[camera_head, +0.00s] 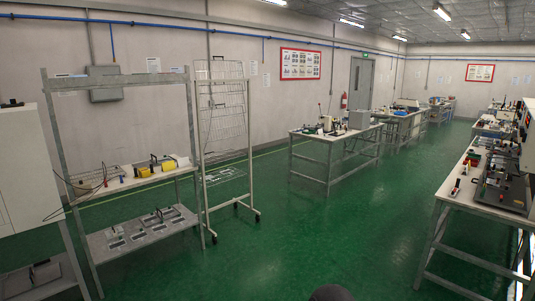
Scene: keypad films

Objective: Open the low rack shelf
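A metal-framed rack (118,80) stands at the left against the wall. Its low shelf (112,251) is a grey panel close to the floor, with several small flat items on it. Its middle shelf (140,178) holds a yellow-and-black item (170,165) and other small things. I cannot tell from here whether the low shelf is pulled out. Neither of my grippers is in view.
A wheeled wire rack (222,125) stands just right of the metal rack. A workbench (325,140) stands mid-room, and a long cluttered bench (455,195) runs along the right. A white cabinet (25,170) is at far left. The green floor (310,230) between is clear.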

